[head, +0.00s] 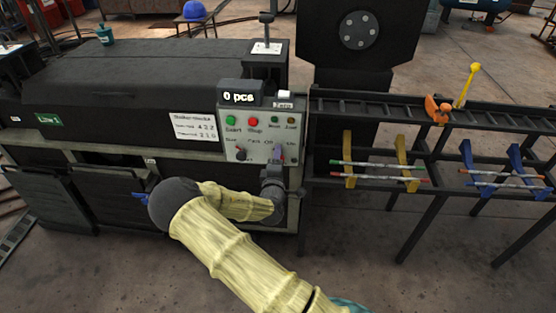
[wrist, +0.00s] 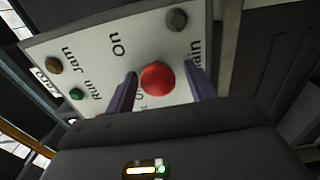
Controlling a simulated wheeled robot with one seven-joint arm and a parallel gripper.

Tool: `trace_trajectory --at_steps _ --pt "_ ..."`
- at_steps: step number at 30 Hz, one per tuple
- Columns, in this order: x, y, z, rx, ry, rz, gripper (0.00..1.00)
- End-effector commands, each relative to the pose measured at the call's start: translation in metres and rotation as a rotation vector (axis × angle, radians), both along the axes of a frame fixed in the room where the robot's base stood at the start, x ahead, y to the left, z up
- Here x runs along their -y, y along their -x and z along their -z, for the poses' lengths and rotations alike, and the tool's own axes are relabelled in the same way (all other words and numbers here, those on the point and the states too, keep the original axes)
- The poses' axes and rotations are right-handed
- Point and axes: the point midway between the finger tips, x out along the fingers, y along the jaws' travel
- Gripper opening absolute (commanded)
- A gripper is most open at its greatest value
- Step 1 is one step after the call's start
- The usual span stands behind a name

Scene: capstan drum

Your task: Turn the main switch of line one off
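The control panel (head: 240,140) of line one is a light grey plate on the machine front, and it also fills the upper wrist view (wrist: 90,50). The main switch (wrist: 157,77) shows there as a round red knob, with "On" printed above it and a partly hidden "Main" at its right. Which way the switch points I cannot tell. My gripper (wrist: 161,92) has its two purple fingers on either side of the red knob, with small gaps visible. It is open. In the head view my gripper (head: 278,154) covers the switch at the panel's lower right.
The panel also carries a green start button (head: 231,121), a red stop button (head: 253,121), a dark knob (head: 241,153) and a "0 pcs" display (head: 240,97). A green Line 1 sign (head: 49,119) is at left. A rack (head: 400,105) with coloured brackets stands at right.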

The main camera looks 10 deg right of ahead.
Motion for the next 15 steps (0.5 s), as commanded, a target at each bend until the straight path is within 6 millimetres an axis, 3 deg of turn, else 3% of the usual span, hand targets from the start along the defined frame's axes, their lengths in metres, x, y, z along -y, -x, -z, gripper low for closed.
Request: trace_trajectory --at_steps 8,15 --pt "-0.002 0.005 -0.001 0.001 -0.001 0.0 0.54" --pt "-0.013 0.038 -0.001 0.0 0.0 -0.001 0.54"
